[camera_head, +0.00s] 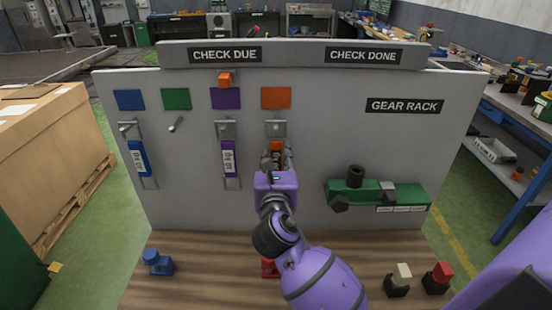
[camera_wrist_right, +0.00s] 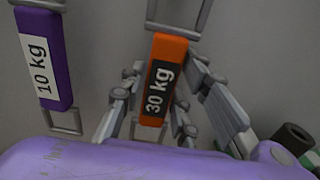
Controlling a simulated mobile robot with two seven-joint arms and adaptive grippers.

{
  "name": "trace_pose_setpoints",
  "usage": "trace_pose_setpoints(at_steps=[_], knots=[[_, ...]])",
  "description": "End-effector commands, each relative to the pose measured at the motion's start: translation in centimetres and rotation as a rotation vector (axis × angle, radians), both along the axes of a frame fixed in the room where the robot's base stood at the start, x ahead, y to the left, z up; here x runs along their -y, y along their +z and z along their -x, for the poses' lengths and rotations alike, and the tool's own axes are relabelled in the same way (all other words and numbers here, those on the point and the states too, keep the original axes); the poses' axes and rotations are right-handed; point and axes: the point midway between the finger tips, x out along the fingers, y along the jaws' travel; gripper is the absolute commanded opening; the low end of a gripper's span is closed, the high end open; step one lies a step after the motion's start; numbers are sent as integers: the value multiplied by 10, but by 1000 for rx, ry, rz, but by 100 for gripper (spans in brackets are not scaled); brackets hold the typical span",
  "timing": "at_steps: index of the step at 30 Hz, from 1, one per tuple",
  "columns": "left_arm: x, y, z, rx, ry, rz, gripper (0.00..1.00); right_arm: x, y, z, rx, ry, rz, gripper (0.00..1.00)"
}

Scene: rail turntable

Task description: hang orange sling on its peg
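The orange sling (camera_wrist_right: 168,50) has a black 30 kg label and a grey wire loop at its top. In the wrist view it stands upright between the fingers of my right gripper (camera_wrist_right: 165,95), which lie close along both its sides. I cannot tell whether they press on it. In the head view my right gripper (camera_head: 277,158) covers most of the orange sling (camera_head: 276,146), just below the peg plate (camera_head: 276,128) under the orange square (camera_head: 276,98). Whether the loop is on the peg is hidden. My left gripper is not in view.
A purple 10 kg sling (camera_head: 228,158) hangs close to the left, and a blue sling (camera_head: 139,158) hangs farther left. The peg (camera_head: 176,124) under the green square is empty. A green gear rack (camera_head: 370,193) is at right. A wooden ledge (camera_head: 210,270) runs below the board.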

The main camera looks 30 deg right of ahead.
Motion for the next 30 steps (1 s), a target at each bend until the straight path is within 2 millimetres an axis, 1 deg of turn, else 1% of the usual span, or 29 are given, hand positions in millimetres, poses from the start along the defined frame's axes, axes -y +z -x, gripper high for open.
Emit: trace_pose_setpoints(at_steps=[1, 3, 11, 14, 17, 24, 27, 30], knots=[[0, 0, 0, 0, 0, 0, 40, 0, 0, 0, 0, 0, 0, 40], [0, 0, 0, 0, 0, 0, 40, 0, 0, 0, 0, 0, 0, 46], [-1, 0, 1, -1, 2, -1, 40, 0, -1, 0, -3, 0, -1, 46], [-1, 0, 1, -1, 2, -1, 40, -2, -1, 5, -3, 0, -1, 46], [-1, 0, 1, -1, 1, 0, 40, -8, -2, 16, -3, 2, -1, 46], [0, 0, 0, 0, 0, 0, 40, -30, -1, 62, -3, 1, -3, 46], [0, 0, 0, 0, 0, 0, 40, -39, -1, 80, -3, 0, -3, 46], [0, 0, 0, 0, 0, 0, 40, -46, -1, 94, -3, 1, -1, 46]])
